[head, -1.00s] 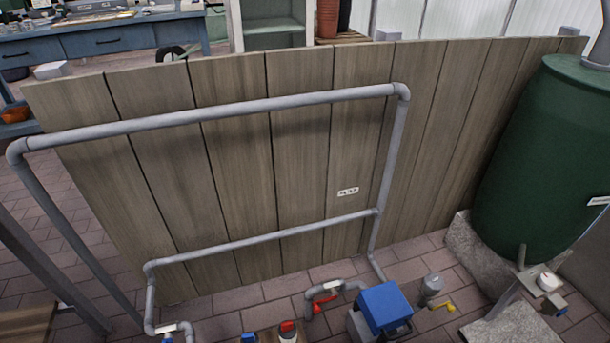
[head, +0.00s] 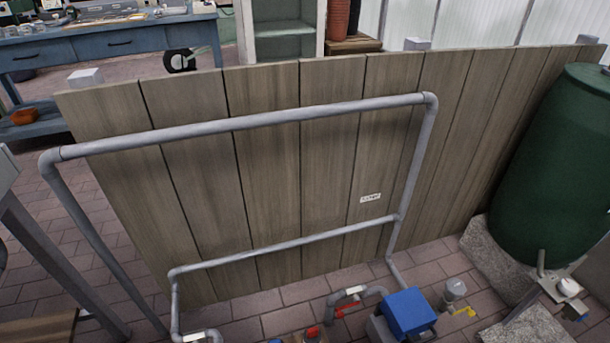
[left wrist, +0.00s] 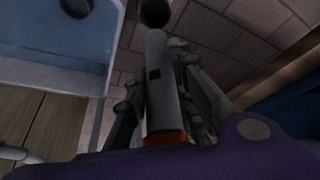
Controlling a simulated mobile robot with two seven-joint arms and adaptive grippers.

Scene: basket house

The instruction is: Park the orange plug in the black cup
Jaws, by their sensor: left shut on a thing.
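My left gripper (left wrist: 160,105) shows in the left wrist view, its dark fingers on both sides of a grey cylinder with an orange part at its near end. I take this to be the orange plug (left wrist: 166,139); the gripper is shut on it. A dark round shape (left wrist: 155,12) lies at its far end; I cannot tell whether it is part of the held thing or the black cup. I cannot make out the black cup for sure in either view. Neither gripper shows in the head view.
A wooden panel (head: 330,150) with a grey pipe frame (head: 250,122) fills the middle. A blue-topped pump (head: 408,312), red and yellow handles and a red-orange cap (head: 312,332) stand at the bottom edge. A green barrel (head: 555,170) is at right, a blue workbench (head: 120,42) behind.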

